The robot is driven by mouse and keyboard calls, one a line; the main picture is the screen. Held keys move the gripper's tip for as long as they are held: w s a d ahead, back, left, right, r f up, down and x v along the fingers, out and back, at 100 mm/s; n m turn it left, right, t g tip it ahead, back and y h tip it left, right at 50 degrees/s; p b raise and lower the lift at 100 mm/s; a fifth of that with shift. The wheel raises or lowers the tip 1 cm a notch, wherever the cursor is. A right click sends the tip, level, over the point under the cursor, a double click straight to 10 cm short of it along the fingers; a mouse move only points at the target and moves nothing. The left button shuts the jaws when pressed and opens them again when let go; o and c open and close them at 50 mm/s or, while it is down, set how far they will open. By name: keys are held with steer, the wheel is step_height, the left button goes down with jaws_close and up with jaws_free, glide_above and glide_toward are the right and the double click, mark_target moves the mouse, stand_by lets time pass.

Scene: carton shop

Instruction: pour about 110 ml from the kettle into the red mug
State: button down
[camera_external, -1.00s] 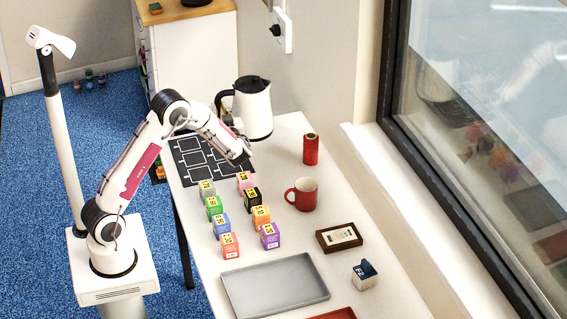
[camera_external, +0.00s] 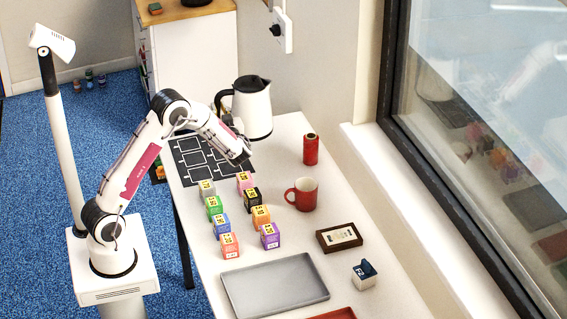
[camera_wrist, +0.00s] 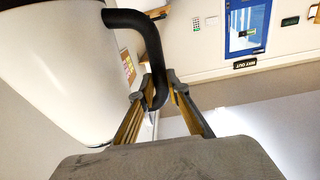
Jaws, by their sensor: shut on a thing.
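The white kettle (camera_external: 253,108) with a black lid and black handle stands upright at the far end of the table. In the wrist view its white body (camera_wrist: 60,65) fills the left side. My gripper (camera_wrist: 158,92) is shut on the kettle's black handle (camera_wrist: 150,40), near its lower end. In the external view my gripper (camera_external: 228,120) is at the handle on the kettle's left side, partly hidden by my wrist. The red mug (camera_external: 306,196) stands upright on the table nearer the camera, its handle to the left. Its contents cannot be made out.
A red bottle (camera_external: 311,150) stands between kettle and mug. Several small coloured cartons (camera_external: 229,246) stand left of the mug. A black marked mat (camera_external: 190,150), a framed card (camera_external: 339,237), a small white-and-blue box (camera_external: 364,276) and a grey tray (camera_external: 235,291) also occupy the table.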

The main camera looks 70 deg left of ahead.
mark_target(248, 131)
steer(key=shift+s+a+m+t, duration=0.95)
steer(key=shift+a+t, duration=0.65)
steer(key=shift+a, duration=3.95)
steer(key=shift+w+d+f+m+t+h, duration=0.8)
steer(key=shift+w+m+t+h, duration=0.4)
steer(key=shift+w+t, duration=0.45)
steer(key=shift+w+d+f+m+t+h, duration=0.65)
steer(key=shift+w+f+m+t+h, duration=0.3)
steer(key=shift+w+m+t, duration=0.65)
steer(key=shift+w+d+f+m+t+h, duration=0.75)
steer(key=shift+w+m+t+h, duration=0.5)
steer(key=shift+t, duration=0.6)
steer(key=w+d+f+m+t+h, duration=0.1)
steer(key=d+h, duration=0.1)
steer(key=w+d+f+m+t+h, duration=0.1)
steer(key=d, duration=0.2)
steer(key=w+d+f+m+t+h, duration=0.1)
steer(key=w+d+m+h, duration=0.1)
steer(key=d, duration=0.1)
steer(key=shift+d+h, duration=0.1)
steer(key=shift+h, duration=0.2)
steer(key=shift+w+d+f+m+t+h, duration=0.15)
steer(key=shift+d+f+m+h, duration=0.1)
steer(key=shift+d+h, duration=0.2)
steer(key=shift+w+d+f+m+t+h, duration=0.15)
steer(key=shift+d+m+h, duration=0.15)
steer(key=shift+d, duration=0.25)
steer(key=shift+r, duration=0.1)
